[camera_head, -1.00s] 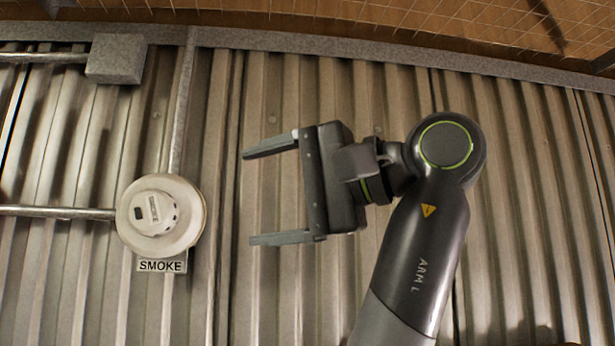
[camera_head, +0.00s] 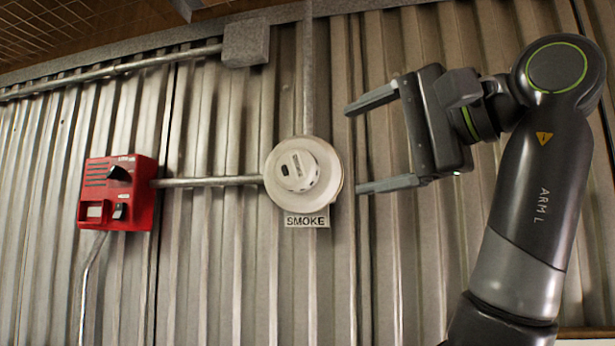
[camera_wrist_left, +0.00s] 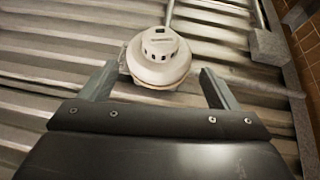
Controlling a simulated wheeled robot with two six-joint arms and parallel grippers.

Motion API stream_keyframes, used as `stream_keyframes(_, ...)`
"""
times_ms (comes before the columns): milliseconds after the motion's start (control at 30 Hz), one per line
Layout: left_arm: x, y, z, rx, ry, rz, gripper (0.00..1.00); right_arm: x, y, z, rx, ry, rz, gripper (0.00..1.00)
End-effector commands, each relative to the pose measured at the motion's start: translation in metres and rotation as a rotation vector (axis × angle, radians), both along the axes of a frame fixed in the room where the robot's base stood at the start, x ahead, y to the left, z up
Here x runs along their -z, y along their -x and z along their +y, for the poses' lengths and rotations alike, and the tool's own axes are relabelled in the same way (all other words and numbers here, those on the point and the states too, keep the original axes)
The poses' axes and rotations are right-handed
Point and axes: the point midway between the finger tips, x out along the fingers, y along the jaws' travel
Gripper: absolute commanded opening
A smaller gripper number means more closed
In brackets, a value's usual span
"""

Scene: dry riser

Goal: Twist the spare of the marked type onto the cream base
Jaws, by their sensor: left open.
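A cream round base (camera_head: 333,180) is on the corrugated wall, with a white detector head (camera_head: 299,171) seated at its middle. A label reading SMOKE (camera_head: 306,220) is just below it. My left gripper (camera_head: 357,148) is to the right of the base, open and empty, its two fingers pointing left toward it. In the left wrist view the detector (camera_wrist_left: 159,58) shows beyond and between the open fingers (camera_wrist_left: 158,85), apart from them as far as I can tell. No loose spare shows. My right gripper is out of view.
A red call box (camera_head: 118,193) with dark switches is on the wall at left, joined to the base by a conduit (camera_head: 207,182). A grey junction box (camera_head: 246,42) is above.

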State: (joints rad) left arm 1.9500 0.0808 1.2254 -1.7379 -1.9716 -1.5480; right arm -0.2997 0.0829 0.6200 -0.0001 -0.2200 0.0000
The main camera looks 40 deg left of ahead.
Motion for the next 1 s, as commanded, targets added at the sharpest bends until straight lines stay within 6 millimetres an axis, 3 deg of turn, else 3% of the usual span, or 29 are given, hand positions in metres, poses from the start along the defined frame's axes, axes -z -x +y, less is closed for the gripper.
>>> stream_keyframes(500, 0.004, -0.001, 0.090, -0.003, 0.000, 0.000, 0.83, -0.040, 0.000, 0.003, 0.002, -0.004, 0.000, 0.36)
stream_keyframes(700, 0.007, -0.001, 0.105, -0.001, -0.001, 0.001, 0.83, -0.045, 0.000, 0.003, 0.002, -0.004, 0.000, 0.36)
stream_keyframes(1000, 0.009, -0.001, 0.107, 0.000, -0.002, 0.001, 0.83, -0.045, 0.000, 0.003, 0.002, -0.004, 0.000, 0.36)
